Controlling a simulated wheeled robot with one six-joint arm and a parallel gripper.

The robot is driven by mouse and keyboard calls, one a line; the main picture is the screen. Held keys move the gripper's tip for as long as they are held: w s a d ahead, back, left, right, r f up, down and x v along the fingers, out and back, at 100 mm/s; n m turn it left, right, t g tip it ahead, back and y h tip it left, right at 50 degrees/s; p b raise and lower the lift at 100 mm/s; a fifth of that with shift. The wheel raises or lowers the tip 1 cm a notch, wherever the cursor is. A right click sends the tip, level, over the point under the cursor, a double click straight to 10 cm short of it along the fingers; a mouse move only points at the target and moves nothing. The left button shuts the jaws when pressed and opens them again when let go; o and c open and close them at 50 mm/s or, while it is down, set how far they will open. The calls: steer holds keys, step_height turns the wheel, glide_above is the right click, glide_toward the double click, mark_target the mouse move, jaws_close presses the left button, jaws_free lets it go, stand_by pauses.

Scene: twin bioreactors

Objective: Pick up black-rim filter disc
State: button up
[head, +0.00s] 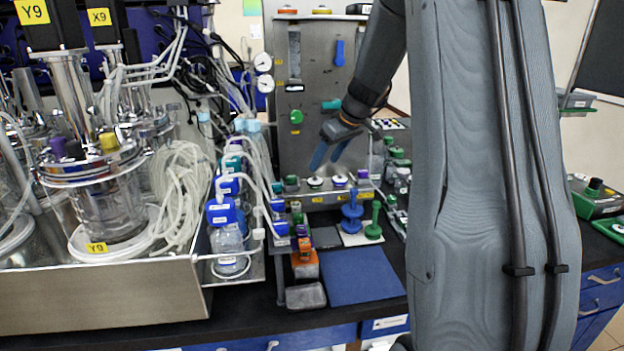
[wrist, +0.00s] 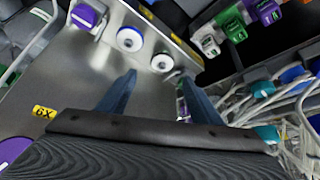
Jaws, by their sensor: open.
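The black-rim filter disc, a small white disc with a dark rim, sits on a steel ledge (head: 325,201). I take it to be the disc (head: 315,182) below my gripper in the head view. In the wrist view this disc (wrist: 163,63) shows just beyond and between the fingertips. My gripper (head: 326,165) is open and empty, pointing down at the ledge. In the wrist view its two blue-grey fingers (wrist: 159,78) are spread apart. I see no contact with the disc, but the exact gap is hard to tell.
A blue-rimmed white disc (wrist: 130,39) and a purple cap (wrist: 84,16) sit close by on the ledge. A steel panel (head: 300,135) rises behind. Tubing and blue-capped bottles (head: 226,232) crowd the left. A blue mat (head: 362,275) lies bare in front.

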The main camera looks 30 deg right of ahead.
mark_target(315, 178)
steer(key=shift+p+x, duration=0.45)
steer(key=shift+x, duration=0.75)
steer(key=shift+p+x, duration=1.1)
steer(key=shift+x, duration=1.25)
steer(key=shift+s+a+f, duration=0.1)
steer(key=shift+s+a, duration=0.05)
steer(key=shift+s, duration=0.05)
steer(key=c, duration=1.1)
